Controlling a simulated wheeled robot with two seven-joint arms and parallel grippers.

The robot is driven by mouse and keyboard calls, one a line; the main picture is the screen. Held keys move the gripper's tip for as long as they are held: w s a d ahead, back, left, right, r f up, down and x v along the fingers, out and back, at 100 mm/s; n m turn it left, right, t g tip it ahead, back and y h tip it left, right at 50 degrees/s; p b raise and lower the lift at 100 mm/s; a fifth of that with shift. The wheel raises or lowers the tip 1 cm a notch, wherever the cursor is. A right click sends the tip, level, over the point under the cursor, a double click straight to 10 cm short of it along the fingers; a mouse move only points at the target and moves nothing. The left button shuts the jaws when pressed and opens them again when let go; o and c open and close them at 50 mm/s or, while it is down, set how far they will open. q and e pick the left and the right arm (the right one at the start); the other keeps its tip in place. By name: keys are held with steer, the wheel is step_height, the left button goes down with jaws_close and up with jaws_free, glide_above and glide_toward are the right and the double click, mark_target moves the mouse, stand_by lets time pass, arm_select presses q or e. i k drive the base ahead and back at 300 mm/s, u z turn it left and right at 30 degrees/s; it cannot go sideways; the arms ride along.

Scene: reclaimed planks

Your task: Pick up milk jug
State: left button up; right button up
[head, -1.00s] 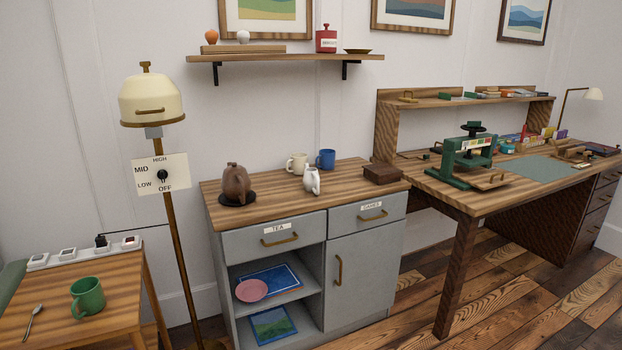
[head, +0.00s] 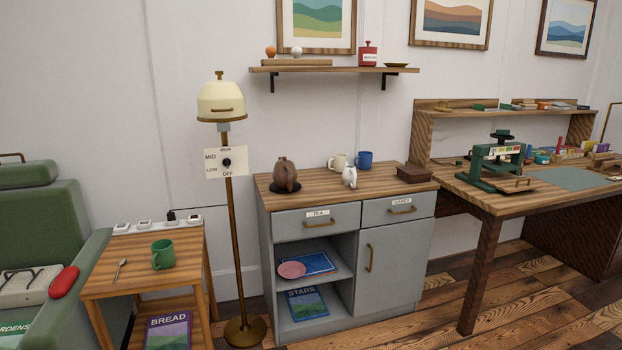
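The milk jug (head: 349,176) is small and white and stands upright on the wooden top of the grey cabinet (head: 262,235). A brown teapot (head: 285,174) on a dark round mat stands to its left. A cream mug (head: 338,161) and a blue mug (head: 364,160) stand just behind it. A dark wooden box (head: 413,173) lies to its right. Neither of my grippers shows in the head view.
A floor lamp (head: 229,190) stands left of the cabinet. A side table (head: 192,246) holds a green mug (head: 162,254) and a spoon. A green armchair (head: 50,225) is at far left. A workbench (head: 463,190) stands at right. The cabinet top's front is mostly clear.

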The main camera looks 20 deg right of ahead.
mark_target(349, 176)
steer(key=z, duration=0.85)
steer(key=i, duration=0.8)
steer(key=z, duration=1.25)
steer(key=i, duration=1.25)
steer(key=u, duration=0.65)
steer(key=i, duration=1.05)
steer(key=u, duration=1.05)
